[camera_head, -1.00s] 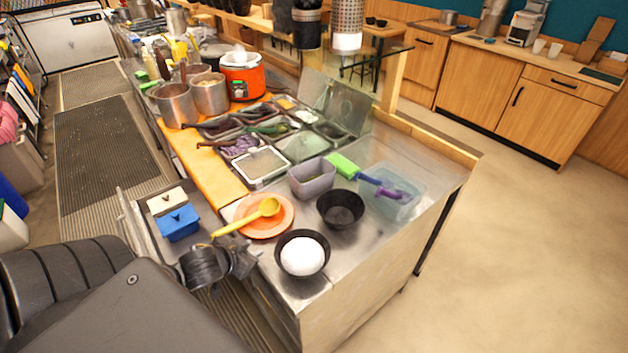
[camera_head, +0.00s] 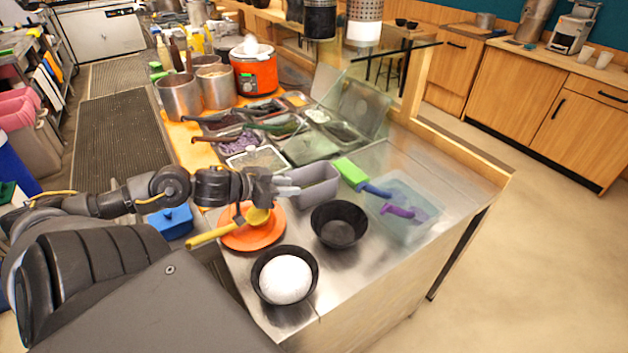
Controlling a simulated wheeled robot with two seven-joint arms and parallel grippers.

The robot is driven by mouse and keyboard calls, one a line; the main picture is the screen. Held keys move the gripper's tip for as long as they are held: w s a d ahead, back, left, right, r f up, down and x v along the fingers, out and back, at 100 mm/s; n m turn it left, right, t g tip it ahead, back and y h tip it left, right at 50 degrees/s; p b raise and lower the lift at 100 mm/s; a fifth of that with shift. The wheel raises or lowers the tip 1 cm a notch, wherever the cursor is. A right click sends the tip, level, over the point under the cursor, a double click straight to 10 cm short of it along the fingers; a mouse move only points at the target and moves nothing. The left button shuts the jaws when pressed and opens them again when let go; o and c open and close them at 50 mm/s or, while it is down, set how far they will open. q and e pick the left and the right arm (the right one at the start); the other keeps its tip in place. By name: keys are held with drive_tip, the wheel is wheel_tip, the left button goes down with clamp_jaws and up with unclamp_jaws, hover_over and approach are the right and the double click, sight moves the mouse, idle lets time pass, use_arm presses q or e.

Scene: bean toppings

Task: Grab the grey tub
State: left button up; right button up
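The grey tub (camera_head: 318,188) is a small open rectangular container on the steel counter. My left gripper (camera_head: 288,187) reaches in from the left, above the far edge of the orange plate. Its two fingers point right at the tub's left side and show slightly apart, with nothing seen between them. They overlap the tub's left edge in the picture; I cannot tell whether they touch it. My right gripper is out of view.
An orange plate (camera_head: 240,238) with a yellow ladle (camera_head: 213,234) lies below my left gripper. An empty black bowl (camera_head: 338,232) and a black bowl of white food (camera_head: 262,281) stand nearer.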

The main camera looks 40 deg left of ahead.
sight(316, 186)
use_arm(q)
drive_tip(key=x, duration=0.5)
drive_tip(key=shift+w+a, duration=0.1)
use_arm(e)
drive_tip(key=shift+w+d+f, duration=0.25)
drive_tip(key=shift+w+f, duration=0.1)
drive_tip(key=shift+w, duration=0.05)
use_arm(q)
drive_tip(key=shift+f, duration=0.1)
drive_tip(key=x, duration=0.4)
drive_tip(key=shift+w, duration=0.1)
drive_tip(key=shift+w+f, duration=0.15)
drive_tip(key=shift+w, duration=0.35)
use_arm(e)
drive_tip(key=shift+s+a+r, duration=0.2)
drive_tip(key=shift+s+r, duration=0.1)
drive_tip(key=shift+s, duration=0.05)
